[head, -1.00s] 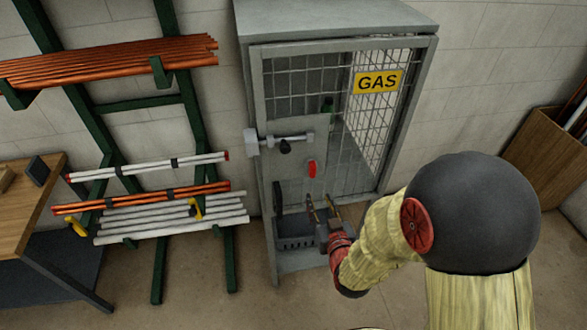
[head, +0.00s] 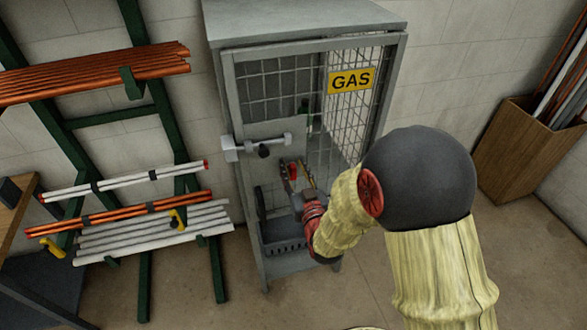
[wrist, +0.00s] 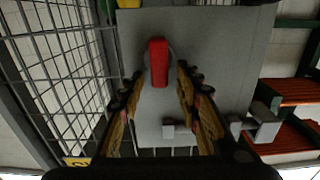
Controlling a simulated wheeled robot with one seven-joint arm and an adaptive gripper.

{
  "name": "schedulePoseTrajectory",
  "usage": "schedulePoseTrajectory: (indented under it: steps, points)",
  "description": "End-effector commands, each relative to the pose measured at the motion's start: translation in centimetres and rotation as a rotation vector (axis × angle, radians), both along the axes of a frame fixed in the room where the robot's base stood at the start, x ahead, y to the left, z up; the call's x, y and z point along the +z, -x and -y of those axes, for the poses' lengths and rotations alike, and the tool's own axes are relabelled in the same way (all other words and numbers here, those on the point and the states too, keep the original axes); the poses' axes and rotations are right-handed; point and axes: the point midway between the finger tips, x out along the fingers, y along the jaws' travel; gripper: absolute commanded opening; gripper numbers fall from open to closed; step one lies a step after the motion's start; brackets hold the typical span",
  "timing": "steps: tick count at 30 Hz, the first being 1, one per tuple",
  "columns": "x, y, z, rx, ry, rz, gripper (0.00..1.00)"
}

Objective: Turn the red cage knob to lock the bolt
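The red cage knob (head: 293,171) is on the grey plate of the gas cage (head: 229,110) door, below the bolt (head: 270,144). The bolt is a light grey bar with a black handle, lying across the door's left edge. In the wrist view the knob (wrist: 158,62) stands lengthwise, up and down in the picture. My gripper (wrist: 160,73) is open, with one finger on each side of the knob and gaps between. In the head view my gripper (head: 297,172) is at the knob and partly covers it. I cannot tell how deep the knob sits between the fingers.
A green rack (head: 172,120) with orange and white pipes stands left of the cage. A wooden bin (head: 513,150) with long pieces is at the right. A yellow GAS sign (head: 351,80) hangs on the mesh. A dark tray (head: 283,247) sits low in the cage.

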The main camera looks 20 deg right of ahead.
Motion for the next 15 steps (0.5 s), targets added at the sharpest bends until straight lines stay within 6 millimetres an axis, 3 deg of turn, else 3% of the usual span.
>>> schedulePoseTrajectory:
  steps: [7, 15]
  points:
    - [0.03, -0.1, 0.0, 0.0, 0.0, 0.0, 0.33]
    - [0.03, -0.08, 0.02, -0.001, 0.0, 0.0, 0.18]
